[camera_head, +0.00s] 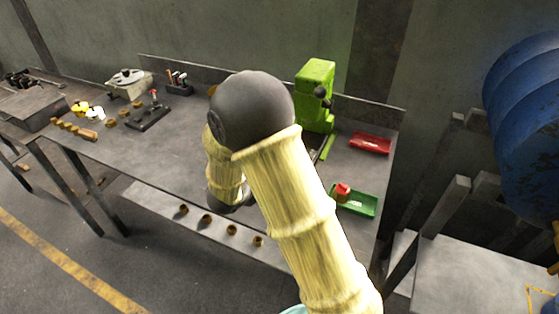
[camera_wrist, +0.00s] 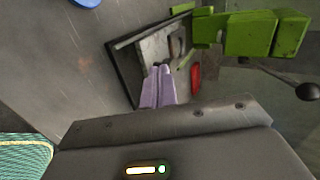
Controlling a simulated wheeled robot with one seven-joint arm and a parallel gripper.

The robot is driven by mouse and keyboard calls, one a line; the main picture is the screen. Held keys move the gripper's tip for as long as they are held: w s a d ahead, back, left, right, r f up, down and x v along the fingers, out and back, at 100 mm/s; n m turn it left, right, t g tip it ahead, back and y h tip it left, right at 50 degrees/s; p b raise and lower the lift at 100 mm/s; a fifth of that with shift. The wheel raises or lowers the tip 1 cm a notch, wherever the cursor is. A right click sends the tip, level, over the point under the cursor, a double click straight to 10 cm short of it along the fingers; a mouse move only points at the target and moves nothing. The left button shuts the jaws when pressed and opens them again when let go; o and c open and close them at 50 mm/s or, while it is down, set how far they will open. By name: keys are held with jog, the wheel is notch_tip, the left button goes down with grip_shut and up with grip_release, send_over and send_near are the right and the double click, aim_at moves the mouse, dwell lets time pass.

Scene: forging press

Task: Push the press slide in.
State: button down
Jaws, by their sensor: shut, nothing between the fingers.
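The green press (camera_head: 316,88) stands at the back of the bench, right of my arm in the head view. In the wrist view it (camera_wrist: 250,35) is at the upper right, with a dark ball-ended lever (camera_wrist: 306,91). A grey plate (camera_wrist: 153,50), which looks like the press slide, lies in a dark frame left of the press and sticks out from it. My gripper (camera_wrist: 160,70) is shut and empty, its pale purple fingers over the near end of this plate. I cannot tell whether they touch it. In the head view my arm hides the gripper and most of the slide.
A red tray (camera_head: 370,143) lies right of the press. A green tray (camera_head: 362,205) with a red block (camera_head: 343,191) is nearer the front. Small parts and a black fixture (camera_head: 150,117) are on the left. Blue drums (camera_head: 530,100) stand at the right. The bench's middle-left is clear.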

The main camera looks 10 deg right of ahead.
jog(key=shift+s+d+m, duration=0.1)
jog(key=shift+m, duration=0.2)
jog(key=p+x, duration=0.1)
jog(key=x, duration=0.8)
jog(key=shift+d+f, duration=0.1)
jog(key=shift+d, duration=0.3)
jog(key=shift+w+d+f+p, duration=0.1)
jog(key=shift+w+d+p, duration=0.4)
jog(key=shift+w, duration=0.45)
jog(key=shift+w+d+f+p, duration=0.1)
jog(key=shift+w+d+p, duration=0.2)
jog(key=shift+w+d, duration=0.55)
jog(key=shift+w+a+r, duration=0.1)
jog(key=shift+a, duration=0.05)
